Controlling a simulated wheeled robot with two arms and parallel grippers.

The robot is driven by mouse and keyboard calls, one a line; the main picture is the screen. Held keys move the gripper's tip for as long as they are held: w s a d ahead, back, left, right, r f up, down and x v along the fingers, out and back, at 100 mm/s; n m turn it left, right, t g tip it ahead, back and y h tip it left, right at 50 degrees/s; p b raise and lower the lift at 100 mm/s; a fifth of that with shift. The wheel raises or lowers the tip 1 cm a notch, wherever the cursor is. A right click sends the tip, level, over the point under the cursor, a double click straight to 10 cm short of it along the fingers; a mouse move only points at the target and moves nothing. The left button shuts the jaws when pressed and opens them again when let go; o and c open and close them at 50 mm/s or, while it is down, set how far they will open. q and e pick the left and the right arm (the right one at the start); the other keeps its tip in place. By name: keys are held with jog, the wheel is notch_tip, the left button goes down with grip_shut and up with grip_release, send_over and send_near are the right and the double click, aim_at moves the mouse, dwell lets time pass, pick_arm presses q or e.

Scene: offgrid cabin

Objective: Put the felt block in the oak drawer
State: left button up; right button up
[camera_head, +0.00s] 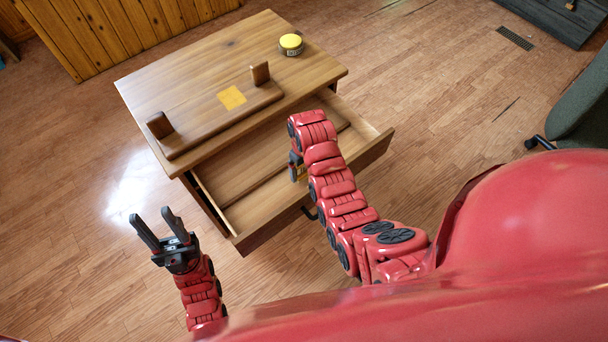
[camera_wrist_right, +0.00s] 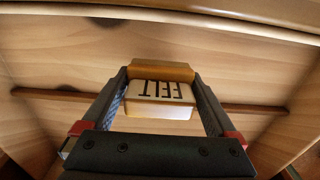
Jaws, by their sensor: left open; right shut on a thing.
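The oak drawer (camera_head: 372,158) is pulled open from the wooden cabinet, and its bare inside shows on the left. My right gripper (camera_head: 297,170) is over the open drawer, mostly hidden by my arm. In the right wrist view it is shut on the felt block (camera_wrist_right: 160,92), a cream and tan block with dark lettering that reads upside down. The drawer's inside (camera_wrist_right: 55,65) fills the picture behind the block. Whether the block touches the drawer floor I cannot tell. My left gripper (camera_head: 151,214) is open and empty, left of the drawer over the floor.
The cabinet top (camera_head: 200,85) carries a wooden rack (camera_head: 215,122) with two upright ends, a yellow square (camera_head: 232,97) and a yellow-lidded tin (camera_head: 291,44). A thin divider (camera_wrist_right: 240,107) crosses the drawer. A chair (camera_head: 580,110) stands at right. Floor around the cabinet is clear.

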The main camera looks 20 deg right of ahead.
aim_at(304, 175)
jog(key=shift+s+f, duration=0.1)
jog(key=shift+f, duration=1.8)
